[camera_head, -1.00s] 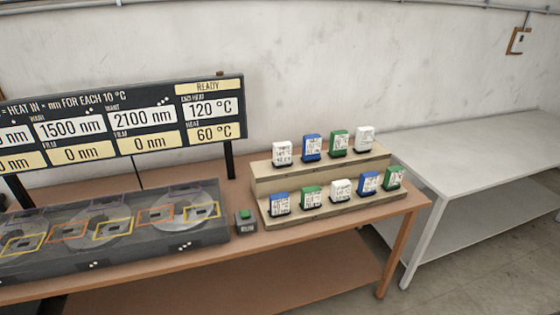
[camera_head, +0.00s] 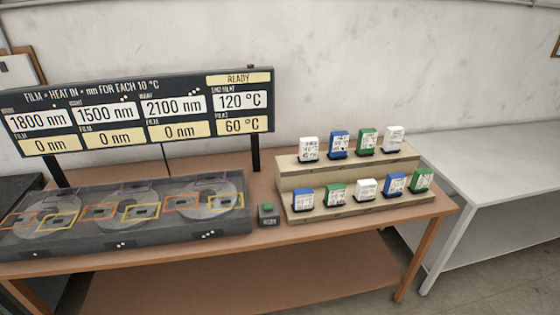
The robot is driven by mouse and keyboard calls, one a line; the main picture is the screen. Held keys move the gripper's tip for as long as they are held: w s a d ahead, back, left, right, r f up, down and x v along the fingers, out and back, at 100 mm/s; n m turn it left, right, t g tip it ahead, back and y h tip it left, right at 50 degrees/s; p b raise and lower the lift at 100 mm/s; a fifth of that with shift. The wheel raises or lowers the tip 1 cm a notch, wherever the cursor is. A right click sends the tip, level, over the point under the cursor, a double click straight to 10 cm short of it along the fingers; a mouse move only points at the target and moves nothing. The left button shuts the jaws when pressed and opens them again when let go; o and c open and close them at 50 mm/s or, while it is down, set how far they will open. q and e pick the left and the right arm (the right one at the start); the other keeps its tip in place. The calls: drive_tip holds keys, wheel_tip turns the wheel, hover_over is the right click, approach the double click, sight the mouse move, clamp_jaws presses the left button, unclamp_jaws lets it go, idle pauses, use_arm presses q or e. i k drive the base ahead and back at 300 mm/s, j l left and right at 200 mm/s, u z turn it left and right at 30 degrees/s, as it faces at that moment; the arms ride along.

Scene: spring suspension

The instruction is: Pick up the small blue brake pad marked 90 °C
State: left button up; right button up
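Three blue brake pads stand on a two-step beige rack (camera_head: 289,179). One blue pad (camera_head: 340,145) is on the upper step, second from left. Another blue pad (camera_head: 303,198) is at the left end of the lower step. A third blue pad (camera_head: 394,183) is on the lower step, second from right. Each has a white label, but the print is too small to read, so I cannot tell which is marked 90 °C. Neither of my grippers shows in the head view.
White pads (camera_head: 309,149) and green pads (camera_head: 420,181) share the rack. A dark machine (camera_head: 120,215) with discs and a sign board (camera_head: 140,110) fill the table's left. A grey table (camera_head: 490,165) at right is bare.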

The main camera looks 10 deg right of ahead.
sight(303, 198)
drive_tip(key=i+l+u, duration=0.1)
drive_tip(key=i+l, duration=0.2)
drive_tip(key=i+l+u, duration=0.1)
drive_tip(key=i+l, duration=0.25)
drive_tip(key=i+l+u, duration=0.1)
drive_tip(key=i+l, duration=0.2)
drive_tip(key=l, duration=0.15)
drive_tip(key=i+l+u, duration=0.15)
drive_tip(key=l, duration=0.25)
drive_tip(key=i+l+u, duration=0.1)
drive_tip(key=i+l, duration=0.3)
